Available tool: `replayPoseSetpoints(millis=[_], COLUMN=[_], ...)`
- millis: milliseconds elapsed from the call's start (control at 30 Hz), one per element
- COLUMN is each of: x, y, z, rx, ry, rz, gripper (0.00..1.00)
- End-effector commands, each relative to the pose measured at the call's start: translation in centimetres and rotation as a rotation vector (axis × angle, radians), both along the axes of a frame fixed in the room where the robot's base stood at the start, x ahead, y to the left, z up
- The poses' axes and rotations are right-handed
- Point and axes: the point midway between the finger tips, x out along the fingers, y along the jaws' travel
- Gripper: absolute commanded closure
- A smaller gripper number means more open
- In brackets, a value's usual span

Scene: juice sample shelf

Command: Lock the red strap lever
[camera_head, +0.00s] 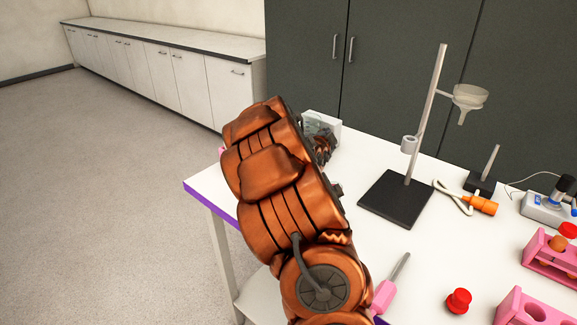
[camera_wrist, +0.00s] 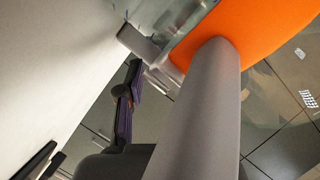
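I cannot make out the red strap lever in either view; my copper-coloured arm covers part of the table in the head view. Dark parts at the end of my arm, likely my gripper (camera_head: 323,146), show just past it, beside a pale box-like thing (camera_head: 322,122) at the table's back edge. Whether they touch is unclear. In the wrist view a large orange part (camera_wrist: 245,28) and a grey rounded bar (camera_wrist: 203,115) fill the near view, with a translucent piece beside them. My fingertips cannot be told apart clearly, nor what lies between them.
The white table (camera_head: 225,190) carries a black-based stand (camera_head: 395,203) with a funnel (camera_head: 470,98), a pink-handled screwdriver (camera_head: 386,293), a red cap (camera_head: 458,301) and pink racks (camera_head: 540,262) at right. Dark cabinets (camera_head: 395,60) stand behind. Open floor lies left.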

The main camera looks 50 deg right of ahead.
Motion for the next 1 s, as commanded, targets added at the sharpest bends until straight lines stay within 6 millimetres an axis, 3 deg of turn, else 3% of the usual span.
replayPoseSetpoints(millis=[667,1000], x=[-0.3,-1.1], y=[0.2,3.7], z=[0.4,1.0], rx=[0.000,-0.004], ry=[0.002,-0.002], rz=[-0.110,-0.109], gripper=[0.64,0.64])
